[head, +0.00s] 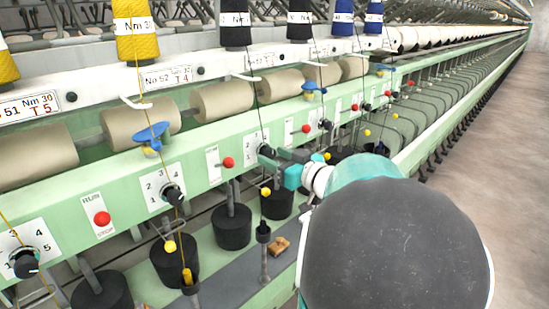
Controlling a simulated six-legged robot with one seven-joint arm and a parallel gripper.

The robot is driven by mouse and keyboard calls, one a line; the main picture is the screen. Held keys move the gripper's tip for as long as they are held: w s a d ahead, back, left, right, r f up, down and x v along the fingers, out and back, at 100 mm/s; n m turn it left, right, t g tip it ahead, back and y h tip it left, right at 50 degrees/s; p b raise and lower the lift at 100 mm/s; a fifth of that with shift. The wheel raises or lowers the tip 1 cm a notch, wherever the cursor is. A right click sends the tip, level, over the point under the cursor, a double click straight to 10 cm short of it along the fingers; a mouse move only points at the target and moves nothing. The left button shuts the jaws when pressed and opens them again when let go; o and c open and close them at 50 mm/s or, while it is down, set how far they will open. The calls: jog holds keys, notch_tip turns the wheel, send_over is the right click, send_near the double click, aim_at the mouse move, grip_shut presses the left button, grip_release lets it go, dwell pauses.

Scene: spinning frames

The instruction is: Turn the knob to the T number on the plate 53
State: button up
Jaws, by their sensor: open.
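A row of white dial panels with numbers and black knobs runs along the green rail. The third panel (250,141) from the left shows a few digits, and its black knob (264,149) is just beyond my gripper (273,159). My gripper is open, with its tips at or very close to this knob; I cannot tell if they touch it. The hand partly hides the panel's lower right. A small white plate (263,60) above is too small to read. The plate (166,77) to its left reads No 52, T 4, and the leftmost plate (32,106) reads 51, T 5.
Other knobs (172,194) and (25,263) sit to the left, with red stop buttons (229,162) between panels. A blue yarn guide (152,137), thin yarns, bobbins (222,98) and black weights (232,227) surround the rail. Open floor (500,170) lies at right.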

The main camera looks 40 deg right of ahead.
jog(key=c, duration=1)
jog(key=shift+m, duration=0.4)
jog(key=m, duration=0.4)
jog(key=shift+a+m, duration=0.1)
jog(key=shift+m, duration=0.2)
jog(key=m, duration=0.4)
jog(key=shift+m, duration=0.3)
jog(key=m, duration=0.7)
jog(key=shift+r, duration=0.1)
jog(key=m, duration=0.7)
jog(key=shift+s, duration=0.1)
